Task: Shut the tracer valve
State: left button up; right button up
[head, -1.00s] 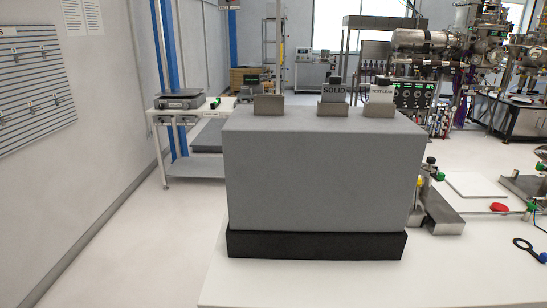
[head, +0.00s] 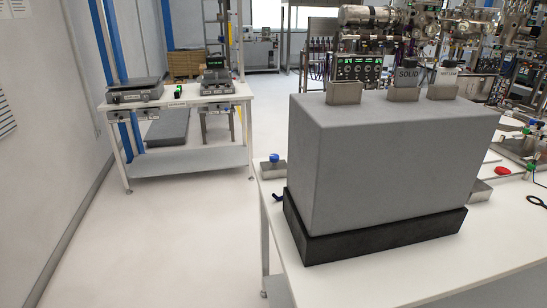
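I cannot tell which part is the tracer valve. A small metal block with a blue knob (head: 273,159) sits on the white table (head: 400,285), left of a large grey box. At the right edge of the table there is small fitting work with a green part (head: 529,167) and a red piece (head: 502,171). Neither of my grippers is in view.
The large grey box (head: 390,165) on a black base (head: 385,240) blocks much of the table. A side table (head: 185,100) stands behind left. The floor at left (head: 170,240) is clear.

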aim_at(275, 158)
jog(key=j+z, duration=0.35)
jog(key=i+j+z, duration=0.6)
jog(key=z, duration=0.25)
